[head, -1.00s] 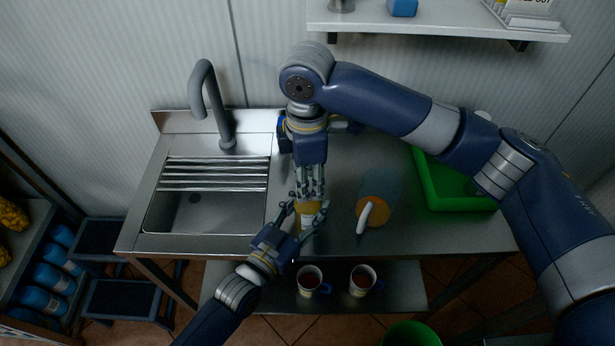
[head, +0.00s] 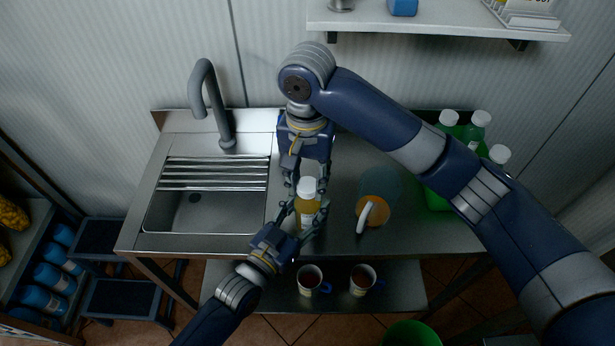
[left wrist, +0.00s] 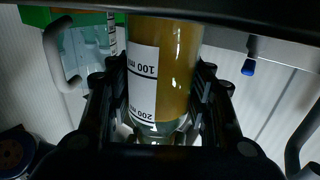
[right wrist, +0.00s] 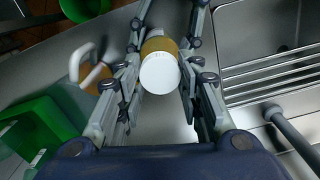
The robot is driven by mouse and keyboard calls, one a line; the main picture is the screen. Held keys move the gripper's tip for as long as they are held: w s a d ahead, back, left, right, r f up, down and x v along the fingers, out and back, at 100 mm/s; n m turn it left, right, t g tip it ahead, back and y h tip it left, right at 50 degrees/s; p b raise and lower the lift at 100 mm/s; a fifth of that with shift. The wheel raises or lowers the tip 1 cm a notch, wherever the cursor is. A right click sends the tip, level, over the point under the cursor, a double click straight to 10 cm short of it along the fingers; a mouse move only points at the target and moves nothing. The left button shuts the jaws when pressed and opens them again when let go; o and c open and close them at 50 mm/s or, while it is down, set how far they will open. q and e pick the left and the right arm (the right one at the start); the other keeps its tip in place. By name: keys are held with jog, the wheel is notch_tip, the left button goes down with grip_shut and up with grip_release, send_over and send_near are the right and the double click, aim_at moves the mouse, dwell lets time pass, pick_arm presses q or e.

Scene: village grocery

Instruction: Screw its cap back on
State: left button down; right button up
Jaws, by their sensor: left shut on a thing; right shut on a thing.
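The bottle (head: 305,215) of amber liquid stands upright on the steel counter. My left gripper (head: 307,215) is shut around its body from the front; the left wrist view shows its millilitre label (left wrist: 142,85) between the fingers. The white cap (head: 307,187) sits on top of the bottle and also shows in the right wrist view (right wrist: 160,74). My right gripper (right wrist: 160,62) comes from the back, with its fingers on both sides of the cap, shut on it. How tight the cap is cannot be seen.
A jug (head: 380,190) with orange contents stands right of the bottle. A green crate (head: 437,199) with several white-capped bottles is farther right, partly behind my right arm. The sink (head: 200,210) and tap (head: 207,100) are left. Two mugs (head: 310,280) (head: 363,280) stand on the lower shelf.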

jog(key=shift+m, duration=0.4)
jog(key=o, duration=1.2)
jog(key=shift+o, duration=0.2)
jog(key=shift+r, duration=0.1)
notch_tip(320, 180, up, 12)
pick_arm(q)
jog(key=c, duration=0.7)
grip_release()
